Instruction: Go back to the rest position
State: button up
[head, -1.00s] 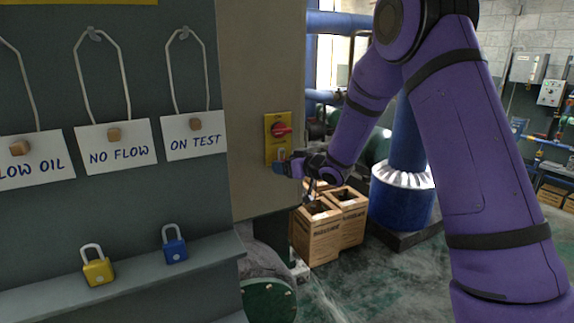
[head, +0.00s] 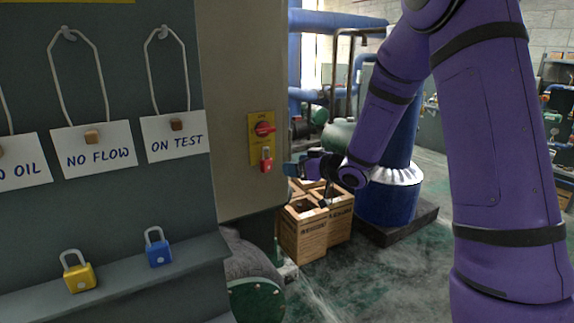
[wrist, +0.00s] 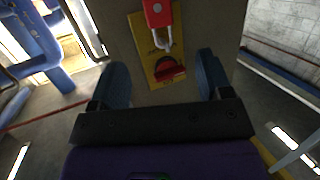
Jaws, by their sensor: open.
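My gripper (head: 291,168) is in front of the grey cabinet's side face, just right of the yellow switch plate. In the wrist view my gripper (wrist: 160,85) shows two blue fingers spread apart with nothing between them. A red padlock (head: 266,160) hangs on the yellow switch plate (head: 255,148), below the red rotary switch (head: 264,128). In the wrist view the red padlock (wrist: 158,14) lies beyond the fingertips, its shackle at the plate, apart from the fingers.
A yellow padlock (head: 78,272) and a blue padlock (head: 158,247) stand on the shelf. Tags reading NO FLOW (head: 97,150) and ON TEST (head: 174,136) hang above. Wooden crates (head: 305,235) stand on the floor below my gripper, beside a blue pipe column (head: 390,200).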

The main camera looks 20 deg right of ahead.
jog(key=s+d+r+m+g+h, duration=0.2)
jog(key=s+d+r+m+h, duration=0.25)
jog(key=s+r+h, duration=0.65)
jog(key=s+a+m+g+y, duration=0.1)
jog(key=s+g, duration=0.2)
jog(key=s, duration=1.1)
jog(key=s+a+g+y, duration=0.1)
jog(key=s+a+g, duration=0.1)
jog(key=s, duration=1.1)
jog(key=shift+s+a+r+m+g+y, duration=0.35)
jog(key=shift+r+g+y, duration=0.1)
jog(key=shift+g, duration=0.25)
